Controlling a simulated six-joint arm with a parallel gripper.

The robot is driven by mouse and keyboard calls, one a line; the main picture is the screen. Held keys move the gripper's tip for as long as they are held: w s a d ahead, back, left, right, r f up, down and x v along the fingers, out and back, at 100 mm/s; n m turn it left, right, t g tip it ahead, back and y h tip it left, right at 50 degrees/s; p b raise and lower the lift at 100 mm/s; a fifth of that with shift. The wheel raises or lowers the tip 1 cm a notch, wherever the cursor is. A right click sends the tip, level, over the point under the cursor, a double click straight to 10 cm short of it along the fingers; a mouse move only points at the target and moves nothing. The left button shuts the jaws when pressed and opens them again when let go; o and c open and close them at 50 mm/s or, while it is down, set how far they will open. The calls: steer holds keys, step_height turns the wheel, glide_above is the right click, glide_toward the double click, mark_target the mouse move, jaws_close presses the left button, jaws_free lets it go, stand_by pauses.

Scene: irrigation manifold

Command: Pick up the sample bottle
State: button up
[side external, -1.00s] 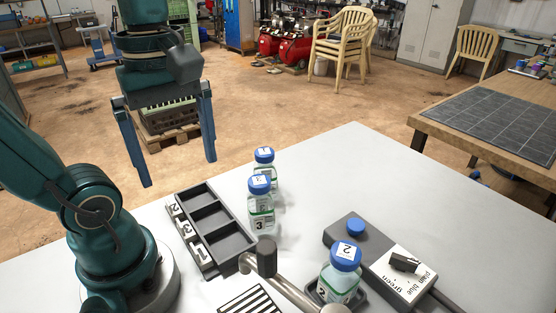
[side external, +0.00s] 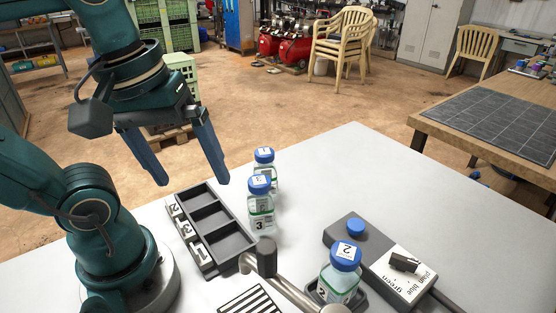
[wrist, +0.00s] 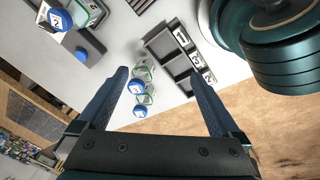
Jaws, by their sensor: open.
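Three clear sample bottles with blue caps stand upright on the white table. The one marked 3 (side external: 261,211) is in front of another marked 1 (side external: 266,170), which it partly hides. The bottle marked 2 (side external: 338,281) stands on a dark pad at the front right. My gripper (side external: 192,182) is open and empty, tilted, high up to the left of the bottle pair. In the wrist view the two grouped bottles, with caps at the nearer (wrist: 136,87) and farther (wrist: 140,111) spots, appear between my fingers but well beyond them. Bottle 2 (wrist: 60,20) is at upper left there.
A dark three-slot rack (side external: 229,244) with number labels lies left of the bottle pair, its slots empty. A metal pipe with a dark knob (side external: 266,257) runs beside bottle 2. A grey box with a blue button (side external: 355,226) is at right. The table's far right is clear.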

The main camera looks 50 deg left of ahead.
steer(key=w+f+m+t, duration=0.1)
steer(key=m, duration=0.1)
steer(key=w+f+m, duration=0.1)
steer(key=m, duration=0.2)
steer(key=w+f+m+t, duration=0.1)
steer(key=m, duration=0.2)
steer(key=shift+d+f+t, duration=0.3)
steer(key=shift+f, duration=0.05)
steer(key=shift+w+r+m, duration=0.2)
steer(key=shift+w+m, duration=0.1)
steer(key=shift+m, duration=0.3)
steer(key=shift+c, duration=0.4)
